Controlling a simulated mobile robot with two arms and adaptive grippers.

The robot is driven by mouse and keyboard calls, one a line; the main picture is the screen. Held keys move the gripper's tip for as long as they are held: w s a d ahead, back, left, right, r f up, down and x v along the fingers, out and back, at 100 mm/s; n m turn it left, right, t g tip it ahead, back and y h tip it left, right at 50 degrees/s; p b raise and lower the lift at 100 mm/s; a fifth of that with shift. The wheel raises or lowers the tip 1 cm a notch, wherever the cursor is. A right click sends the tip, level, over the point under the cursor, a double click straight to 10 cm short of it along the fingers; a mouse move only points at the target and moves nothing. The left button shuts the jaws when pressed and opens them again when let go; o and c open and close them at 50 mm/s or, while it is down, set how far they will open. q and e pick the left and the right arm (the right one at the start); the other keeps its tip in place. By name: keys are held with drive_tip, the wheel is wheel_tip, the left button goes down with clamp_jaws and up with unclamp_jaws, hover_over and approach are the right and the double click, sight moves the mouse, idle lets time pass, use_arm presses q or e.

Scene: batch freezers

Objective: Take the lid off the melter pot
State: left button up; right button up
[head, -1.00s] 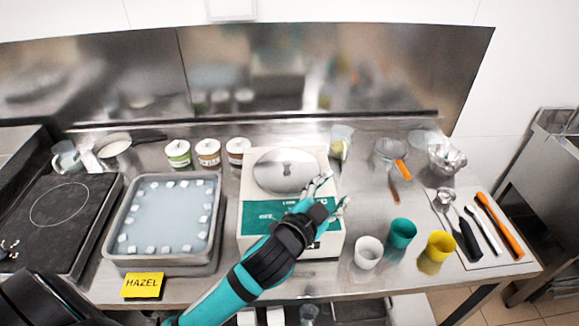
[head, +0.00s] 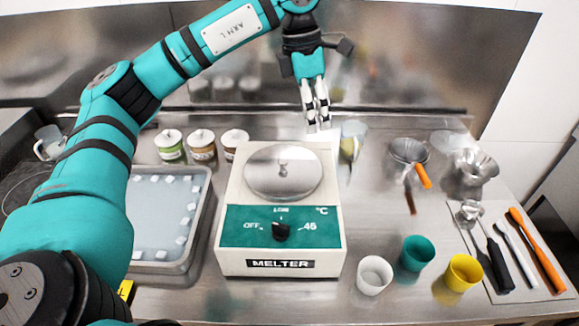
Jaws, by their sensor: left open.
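The melter (head: 281,240) stands in the middle of the steel counter, cream with a green front panel and a black dial. A round, shiny steel lid (head: 262,178) with a small knob (head: 283,170) covers its pot; the pot itself is hidden. My left gripper (head: 318,118) hangs fingers down above and behind the melter's back right edge. My right gripper is not in view.
Several lidded jars (head: 170,146) stand behind left of the melter. An ice-filled tray (head: 160,215) lies left, partly behind my arm. White (head: 374,276), green (head: 417,254) and yellow (head: 462,273) cups stand right, with utensils on a mat (head: 500,250) beyond.

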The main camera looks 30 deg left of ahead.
use_arm(q)
drive_tip(key=r+n+y, duration=0.1)
drive_tip(key=r+y, duration=0.1)
hover_over(283, 160)
wheel_tip(283, 160, down, 11)
drive_tip(key=shift+d+r+p, duration=0.1)
drive_tip(key=shift+r+p, duration=0.05)
drive_tip(key=shift+p, duration=0.35)
drive_tip(key=shift+f, duration=0.25)
drive_tip(key=f+p, duration=0.1)
drive_tip(key=f, duration=0.1)
drive_tip(key=f+p, duration=0.1)
drive_tip(key=f, duration=0.1)
drive_tip(key=shift+a+f, duration=0.2)
drive_tip(key=shift+f, duration=0.55)
drive_tip(key=shift+c, duration=0.4)
clamp_jaws()
